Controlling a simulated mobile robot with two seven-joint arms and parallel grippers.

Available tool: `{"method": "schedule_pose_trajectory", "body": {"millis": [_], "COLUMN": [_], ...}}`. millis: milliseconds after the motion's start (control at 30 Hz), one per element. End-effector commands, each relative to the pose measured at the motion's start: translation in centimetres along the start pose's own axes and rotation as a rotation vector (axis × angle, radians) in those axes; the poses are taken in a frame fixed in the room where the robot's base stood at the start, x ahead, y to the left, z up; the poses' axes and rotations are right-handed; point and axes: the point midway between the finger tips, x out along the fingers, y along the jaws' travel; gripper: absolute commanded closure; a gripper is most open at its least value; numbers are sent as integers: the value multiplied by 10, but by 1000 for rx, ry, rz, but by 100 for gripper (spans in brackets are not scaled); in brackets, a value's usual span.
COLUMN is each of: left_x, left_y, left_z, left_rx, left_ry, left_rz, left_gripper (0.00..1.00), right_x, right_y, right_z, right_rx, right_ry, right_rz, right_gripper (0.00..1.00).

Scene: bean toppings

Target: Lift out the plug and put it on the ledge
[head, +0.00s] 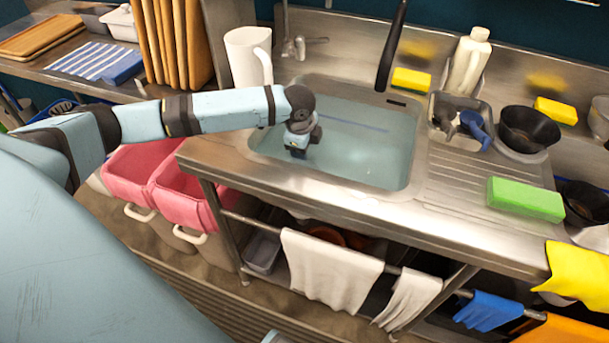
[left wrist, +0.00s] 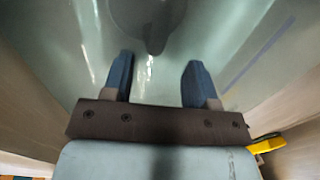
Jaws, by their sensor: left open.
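My left gripper (head: 301,148) reaches down into the left part of the steel sink (head: 400,184), which holds pale water (head: 365,150). In the left wrist view its two blue fingers (left wrist: 158,80) are apart with nothing between them. Ahead of them, at the top of that view, is a dark grey rounded shape (left wrist: 154,25); I cannot tell if it is the plug, the drain or a shadow. No plug can be made out in the head view. The steel ledge (head: 330,76) runs behind the basin. My right gripper is not in view.
A white jug (head: 248,57) and a tap (head: 297,46) stand behind the sink's left side. A yellow sponge (head: 411,80) and a caddy (head: 462,118) stand behind and right. A green sponge (head: 525,198) lies on the drainboard. The sink walls surround my gripper.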

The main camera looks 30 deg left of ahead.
Motion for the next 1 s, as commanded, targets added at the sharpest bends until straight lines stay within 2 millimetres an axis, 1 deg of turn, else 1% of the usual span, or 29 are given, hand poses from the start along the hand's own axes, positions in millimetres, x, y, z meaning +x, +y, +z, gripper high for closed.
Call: {"method": "schedule_pose_trajectory", "body": {"millis": [33,100,200,367,467,600,700,933,967,1000], "left_x": [11,21,30,37,48,70,82,84,84,84], "left_y": [1,1,0,1,2,4,4,3,3,3], "left_z": [0,0,0,0,1,2,1,2,2,2], "left_rx": [-1,-1,-1,0,0,0,0,1,1,1], "left_ry": [-1,-1,-1,0,-2,-2,-1,0,0,0], "left_rz": [3,1,1,0,2,2,1,0,0,0], "left_gripper": [47,47,47,47,47,47,47,47,52,61], "right_x": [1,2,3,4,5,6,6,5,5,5], "right_y": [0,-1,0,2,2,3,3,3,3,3], "right_z": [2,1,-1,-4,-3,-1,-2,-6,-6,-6], "right_rx": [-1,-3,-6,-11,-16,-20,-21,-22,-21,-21], "right_ry": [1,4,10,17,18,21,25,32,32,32], "right_rz": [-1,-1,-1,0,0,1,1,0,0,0], "right_gripper": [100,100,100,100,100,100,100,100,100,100]}}
